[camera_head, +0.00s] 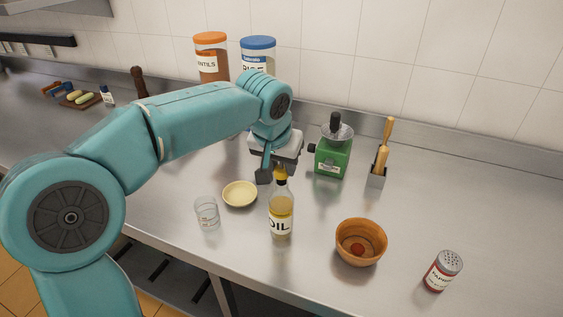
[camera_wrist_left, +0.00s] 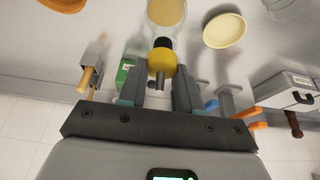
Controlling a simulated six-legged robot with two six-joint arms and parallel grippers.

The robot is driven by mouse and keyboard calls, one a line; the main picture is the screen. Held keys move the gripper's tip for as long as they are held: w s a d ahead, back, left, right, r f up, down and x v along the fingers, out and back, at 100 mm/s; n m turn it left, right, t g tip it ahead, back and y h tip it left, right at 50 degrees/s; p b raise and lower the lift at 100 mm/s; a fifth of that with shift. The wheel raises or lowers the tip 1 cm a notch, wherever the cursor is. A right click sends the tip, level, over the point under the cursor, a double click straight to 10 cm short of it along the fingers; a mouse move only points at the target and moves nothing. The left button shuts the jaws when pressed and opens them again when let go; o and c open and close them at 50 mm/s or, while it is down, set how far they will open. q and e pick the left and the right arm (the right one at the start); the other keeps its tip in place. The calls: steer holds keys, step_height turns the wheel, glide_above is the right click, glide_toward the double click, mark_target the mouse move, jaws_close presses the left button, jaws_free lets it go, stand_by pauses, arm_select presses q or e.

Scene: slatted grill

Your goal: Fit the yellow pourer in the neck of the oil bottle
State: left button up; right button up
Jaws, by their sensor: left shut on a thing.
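The oil bottle (camera_head: 281,219) stands upright on the steel counter, with pale yellow oil and an OIL label. The yellow pourer (camera_head: 281,173) is at the top of its neck in the head view. My left gripper (camera_head: 268,174) is shut on the pourer. In the wrist view the pourer (camera_wrist_left: 162,61) sits between my fingers with its metal spout toward the palm, and the bottle (camera_wrist_left: 167,14) lies in line beyond it. I cannot tell whether the pourer is inside the neck or just above it. My right gripper is not in view.
Near the bottle are a glass (camera_head: 207,214), a cream dish (camera_head: 240,194) and an orange bowl (camera_head: 361,243). A green grinder (camera_head: 332,158), utensil holder (camera_head: 376,180) and grey-white appliance (camera_head: 289,146) stand behind. A spice shaker (camera_head: 442,270) stands at front right.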

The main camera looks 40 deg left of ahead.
arm_select(q)
steer(key=shift+f+b, duration=0.7)
steer(key=shift+f, duration=0.15)
steer(key=o, duration=1.2)
steer(key=shift+c, duration=0.2)
steer(key=shift+r, duration=0.1)
steer(key=p+v, duration=0.1)
steer(key=v, duration=1.5)
steer(key=shift+r+p, duration=0.2)
steer(key=shift+p, duration=0.1)
